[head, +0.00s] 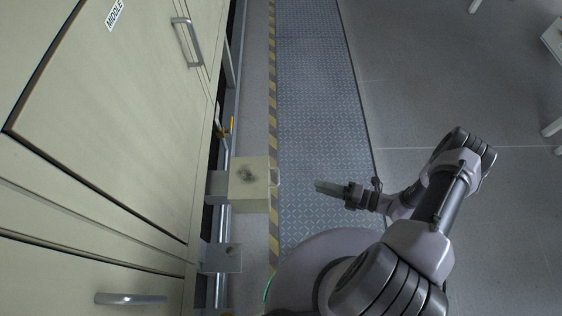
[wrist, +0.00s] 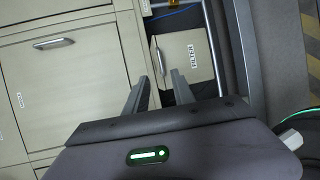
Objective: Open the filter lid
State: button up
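The filter box (head: 248,190) is a small cream box with a dark smudge on top, standing out from the left cabinet in the head view. Its handle (head: 276,178) is on its right side. In the wrist view the lid (wrist: 188,65) faces me, with a "FILTER" label, and looks shut. The lid handle (wrist: 157,55) is a pale upright bar at its left edge. My gripper (head: 320,187) is to the right of the box, apart from the handle. In the wrist view my gripper (wrist: 159,77) is open and empty, with its fingertips below the handle.
Large cream cabinet panels (head: 110,110) with metal handles (head: 187,42) line the left. A grey bracket box (head: 222,258) sits nearer me beside the filter box. A yellow-handled valve (head: 231,124) lies beyond it.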

aim_at(278, 177)
jog(key=shift+b+x, duration=1.9)
jog(key=shift+x, duration=6.2)
jog(key=shift+s, duration=0.15)
jog(key=c, duration=0.6)
jog(key=shift+s+a, duration=0.1)
grip_shut()
jog(key=shift+s+f, duration=0.1)
jog(key=shift+f, duration=0.1)
